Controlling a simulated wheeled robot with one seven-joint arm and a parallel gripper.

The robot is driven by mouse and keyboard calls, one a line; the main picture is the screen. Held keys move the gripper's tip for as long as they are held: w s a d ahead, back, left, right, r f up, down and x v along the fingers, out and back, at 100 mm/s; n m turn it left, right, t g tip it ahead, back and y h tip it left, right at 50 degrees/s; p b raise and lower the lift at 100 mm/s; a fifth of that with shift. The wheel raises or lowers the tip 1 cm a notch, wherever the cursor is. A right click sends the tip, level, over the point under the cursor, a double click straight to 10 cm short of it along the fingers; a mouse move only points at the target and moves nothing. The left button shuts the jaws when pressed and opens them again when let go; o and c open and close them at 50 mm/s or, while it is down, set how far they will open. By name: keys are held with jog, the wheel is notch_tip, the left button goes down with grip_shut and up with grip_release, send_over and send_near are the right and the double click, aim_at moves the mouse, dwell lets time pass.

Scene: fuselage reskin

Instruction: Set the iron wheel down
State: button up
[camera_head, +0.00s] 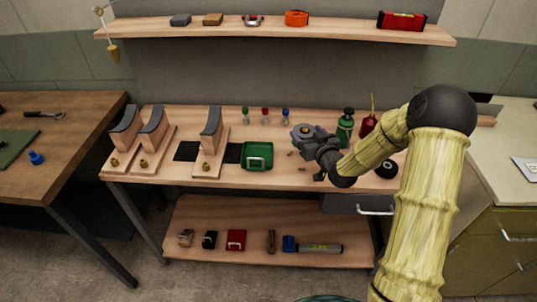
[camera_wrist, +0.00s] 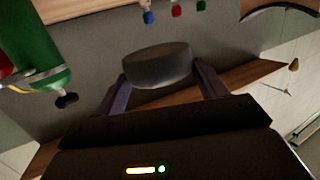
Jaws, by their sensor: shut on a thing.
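In the wrist view, the iron wheel (camera_wrist: 157,66) is a thick dark grey disc between the two fingers of my gripper (camera_wrist: 162,82). The fingers press it from either side. In the head view, my gripper (camera_head: 308,137) hangs over the right-middle part of the workbench (camera_head: 330,182), between the green tray and the green bottle. A greyish round top with a small orange spot shows at its tip, probably the wheel (camera_head: 302,130). I cannot tell the exact gap to the bench top.
The green tray (camera_head: 257,155) lies left of my gripper. A green bottle (camera_head: 345,128), a red oil can (camera_head: 369,123) and a black roll (camera_head: 387,169) stand to the right. Small coloured-handled tools (camera_head: 265,114) stand behind. Wooden stands (camera_head: 210,138) fill the bench's left side.

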send_over(304, 164)
jog(key=f, duration=0.5)
jog(key=shift+w+d+f, duration=0.2)
jog(key=shift+d+f, duration=0.1)
jog(key=shift+s+a, duration=0.1)
jog(key=shift+a, duration=0.4)
jog(key=shift+d+f, duration=0.15)
jog(key=shift+f, duration=0.95)
jog(key=shift+d+f, duration=0.1)
jog(key=shift+f, duration=0.95)
jog(key=shift+f, duration=0.15)
jog(key=o, duration=1.4)
